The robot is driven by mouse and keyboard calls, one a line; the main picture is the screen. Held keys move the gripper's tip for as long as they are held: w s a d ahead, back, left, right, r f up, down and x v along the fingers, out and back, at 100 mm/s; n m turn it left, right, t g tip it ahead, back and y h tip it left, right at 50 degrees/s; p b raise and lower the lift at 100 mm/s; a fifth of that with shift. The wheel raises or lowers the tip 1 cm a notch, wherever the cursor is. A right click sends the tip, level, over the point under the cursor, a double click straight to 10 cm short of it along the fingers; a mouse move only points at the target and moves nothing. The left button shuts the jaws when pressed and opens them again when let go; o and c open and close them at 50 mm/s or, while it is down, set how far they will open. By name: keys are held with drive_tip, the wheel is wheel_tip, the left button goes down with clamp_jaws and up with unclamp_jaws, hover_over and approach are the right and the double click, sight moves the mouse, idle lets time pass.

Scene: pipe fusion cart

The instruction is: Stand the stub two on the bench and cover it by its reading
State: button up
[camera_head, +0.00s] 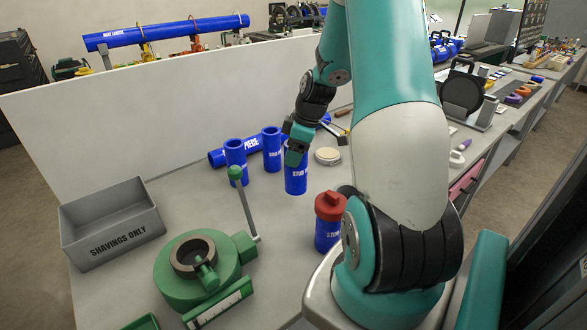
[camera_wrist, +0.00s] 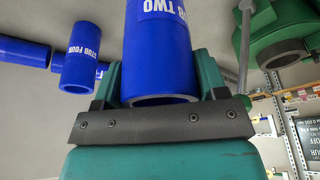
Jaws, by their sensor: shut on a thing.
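Stub two, a blue tube with white lettering, is in my gripper (camera_head: 297,152). In the head view stub two (camera_head: 296,182) hangs upright below the jaws; I cannot tell whether its lower end touches the bench (camera_head: 285,250). In the wrist view stub two (camera_wrist: 158,55) sits between the two jaws, its open rim towards the camera and its label upside down. Stub four (camera_wrist: 79,60) is beside it, to the left in the wrist view. A blue stub with a red cap (camera_head: 331,205) stands nearer, to the right; its label is partly unreadable.
Two uncovered blue stubs (camera_head: 235,165) (camera_head: 272,152) stand left of my gripper, by a lying blue pipe (camera_head: 250,148). A round cream disc (camera_head: 328,156) lies to the right. A green machine with a lever (camera_head: 200,270) and a grey shavings box (camera_head: 110,222) occupy the front left.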

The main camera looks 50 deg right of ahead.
sight(294, 172)
wheel_tip(294, 172, down, 6)
drive_tip(key=shift+f+p, duration=0.25)
drive_tip(key=shift+p, duration=0.25)
drive_tip(key=shift+f, duration=0.1)
drive_tip(key=o, duration=1.4)
drive_tip(key=shift+o, duration=0.2)
